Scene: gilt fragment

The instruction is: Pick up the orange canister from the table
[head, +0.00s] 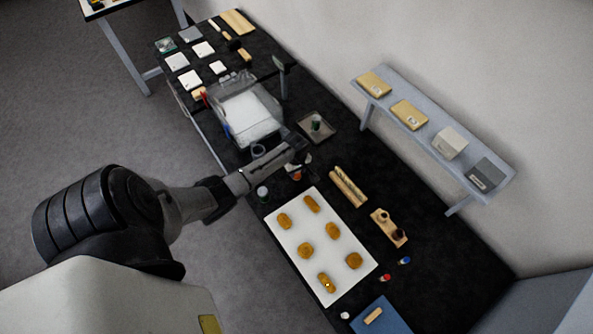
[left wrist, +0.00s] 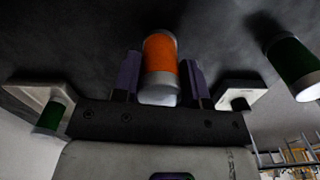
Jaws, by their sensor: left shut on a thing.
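The orange canister (head: 297,177) is a small orange cylinder with pale ends, at the near left part of the black table, just beyond the white sheet. It shows large in the left wrist view (left wrist: 161,62), between the two dark fingers. My left gripper (left wrist: 158,80) is shut on the canister's sides. In the head view my left gripper (head: 298,165) reaches over the table from the left and partly hides the canister. I cannot tell whether the canister touches the table. My right gripper is in neither view.
A green canister (left wrist: 292,68) stands close by, and another green one (left wrist: 50,116) shows at left. A white sheet (head: 275,222) with several brown pieces, a wooden rack (head: 347,187) and a grey tray (head: 328,133) are near. A wall shelf (head: 425,130) rises behind.

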